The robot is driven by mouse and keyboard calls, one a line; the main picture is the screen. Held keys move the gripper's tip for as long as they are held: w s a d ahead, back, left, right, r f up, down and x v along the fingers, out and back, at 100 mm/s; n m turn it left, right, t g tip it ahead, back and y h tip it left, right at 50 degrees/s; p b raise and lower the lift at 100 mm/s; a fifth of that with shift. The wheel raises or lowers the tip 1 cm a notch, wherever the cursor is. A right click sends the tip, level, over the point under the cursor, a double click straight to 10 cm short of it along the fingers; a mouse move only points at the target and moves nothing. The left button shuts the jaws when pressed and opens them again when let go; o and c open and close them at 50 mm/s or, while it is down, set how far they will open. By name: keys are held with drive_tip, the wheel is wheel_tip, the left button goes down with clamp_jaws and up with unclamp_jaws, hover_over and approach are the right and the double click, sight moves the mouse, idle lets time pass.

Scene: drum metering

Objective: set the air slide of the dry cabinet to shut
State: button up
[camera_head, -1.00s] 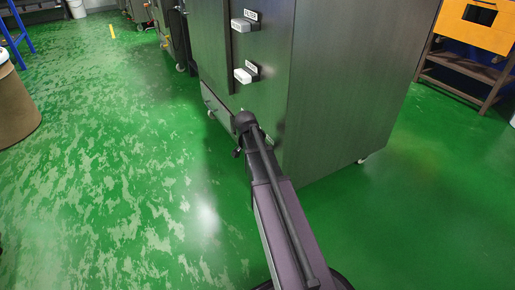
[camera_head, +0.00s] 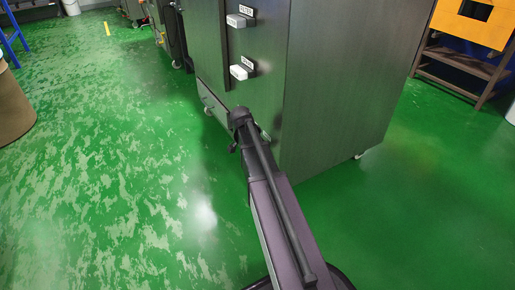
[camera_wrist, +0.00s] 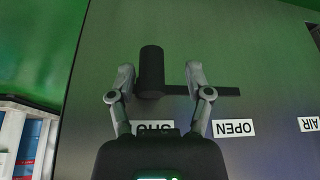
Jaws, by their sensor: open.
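The dry cabinet (camera_head: 335,95) is a tall dark grey box in the head view. In the wrist view its panel appears upside down, with a dark round slide knob (camera_wrist: 151,72) on a dark horizontal track (camera_wrist: 220,91). The knob is at the left end of the track, beside the partly hidden label that seems to read SHUT (camera_wrist: 152,128). The OPEN label (camera_wrist: 235,128) is by the right end. My gripper (camera_wrist: 158,80) is open, its fingers on either side of the knob, the left one closer. Contact cannot be told. The head view does not show the fingers.
Two white handles (camera_head: 241,72) with small labels are on the cabinet front in the head view. An AIR label (camera_wrist: 308,125) shows in the wrist view. An orange unit on a brown stand (camera_head: 470,70) is at right, and a brown drum (camera_head: 14,108) at left. Green floor is clear between.

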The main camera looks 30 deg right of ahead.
drive_tip(key=w, duration=0.9)
drive_tip(key=s+a+r+n+p, duration=0.2)
drive_tip(key=s+a+r+p, duration=0.1)
drive_tip(key=r+p, duration=0.6)
drive_tip(key=s+a+r+n+y+p, duration=0.1)
drive_tip(key=s+a+r+p, duration=0.2)
drive_tip(key=r+p, duration=0.7)
drive_tip(key=s+a+r+n+p, duration=0.2)
drive_tip(key=a+r+p, duration=0.4)
drive_tip(key=r+p, duration=0.3)
drive_tip(key=shift+s+a+r+n+y+p, duration=0.2)
drive_tip(key=shift+s+r+n+y+p, duration=0.15)
drive_tip(key=shift+s+p, duration=0.4)
idle(0.6)
drive_tip(key=s+a+n+g+y, duration=0.1)
drive_tip(key=s+a+n, duration=0.4)
drive_tip(key=s, duration=0.3)
drive_tip(key=s+a+n+y, duration=0.2)
drive_tip(key=s+a+n, duration=0.35)
drive_tip(key=s, duration=0.35)
wheel_tip(320, 180, up, 27)
drive_tip(key=w+p, duration=0.1)
drive_tip(key=p, duration=2.6)
drive_tip(key=shift+m+p, duration=0.3)
drive_tip(key=shift+m, duration=0.1)
